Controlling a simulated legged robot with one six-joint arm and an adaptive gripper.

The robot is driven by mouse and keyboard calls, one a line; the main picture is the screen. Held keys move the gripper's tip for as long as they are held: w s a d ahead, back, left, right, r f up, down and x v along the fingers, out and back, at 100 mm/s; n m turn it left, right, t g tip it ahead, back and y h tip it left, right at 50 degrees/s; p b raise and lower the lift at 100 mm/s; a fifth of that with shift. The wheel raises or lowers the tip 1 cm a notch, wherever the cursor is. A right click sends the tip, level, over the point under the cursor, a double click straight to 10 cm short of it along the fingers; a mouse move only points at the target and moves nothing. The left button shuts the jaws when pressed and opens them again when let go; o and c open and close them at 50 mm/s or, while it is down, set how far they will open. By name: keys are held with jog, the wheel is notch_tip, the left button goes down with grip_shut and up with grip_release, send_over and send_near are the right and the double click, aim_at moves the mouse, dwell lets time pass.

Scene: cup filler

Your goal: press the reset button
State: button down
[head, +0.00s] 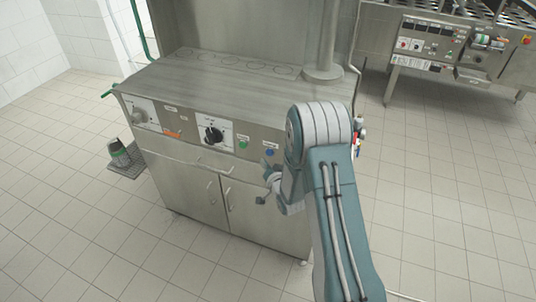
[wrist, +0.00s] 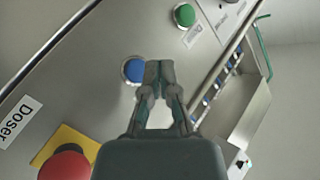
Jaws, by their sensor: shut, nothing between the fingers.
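The machine's front panel carries a round blue button (head: 270,152), which also shows in the wrist view (wrist: 132,70). I cannot read any label naming it as reset. My gripper (wrist: 160,68) is shut and empty in the wrist view. Its fingertips appear just right of the blue button and overlap its edge in the picture; I cannot tell whether they touch it. In the head view my gripper (head: 265,183) is in front of the cabinet, a little below the blue button and partly hidden by my arm.
A green button (wrist: 185,15) sits on the same panel. A red mushroom button (wrist: 66,165) on a yellow plate is at the lower left in the wrist view. A black rotary knob (head: 213,135) is further left. A second machine (head: 445,45) stands at the back right.

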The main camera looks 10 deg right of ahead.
jog(key=s+a, duration=0.2)
jog(key=s, duration=0.1)
jog(key=shift+s+a, duration=0.1)
jog(key=shift+a, duration=0.1)
dwell(0.8)
jog(key=s+d+r+n+g+h, duration=0.15)
jog(key=s+r, duration=0.25)
jog(key=r, duration=0.5)
jog(key=s+r+n+g+h, duration=0.1)
jog(key=s+r+g, duration=0.2)
jog(key=r, duration=0.6)
jog(key=s+r+n+g, duration=0.1)
jog(key=s+r+g, duration=0.2)
jog(key=s, duration=1)
jog(key=s+r+n+g, duration=0.2)
jog(key=s+r, duration=0.3)
jog(key=s, duration=0.8)
jog(key=shift+s+r+g, duration=0.35)
jog(key=shift+s+g, duration=0.05)
jog(key=shift+g, duration=0.15)
